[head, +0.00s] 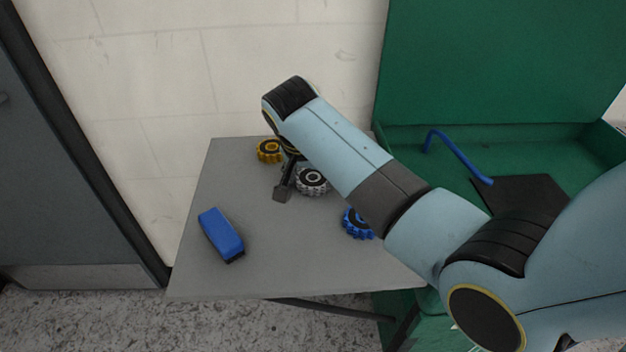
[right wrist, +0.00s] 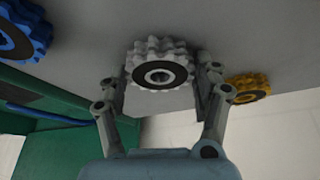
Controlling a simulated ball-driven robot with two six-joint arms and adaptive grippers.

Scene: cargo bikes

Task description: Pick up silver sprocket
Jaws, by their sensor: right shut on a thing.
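The silver sprocket (head: 313,180) is a toothed grey-white disc with a dark ring and a centre hole, on the grey table. It also shows in the right wrist view (right wrist: 160,73), between the two fingers of my right gripper (right wrist: 161,88). The fingers are shut on its two sides. In the head view my right gripper (head: 290,190) reaches down beside the sprocket, and my arm hides part of the gripper. Whether the sprocket is clear of the table cannot be told. My left gripper is not in view.
A yellow sprocket (head: 269,151) lies behind and left of the silver one. A blue sprocket (head: 357,223) lies to the front right, partly behind my arm. A blue block-shaped object (head: 221,235) lies front left. A green box (head: 480,60) with a blue bent bar (head: 458,153) stands right.

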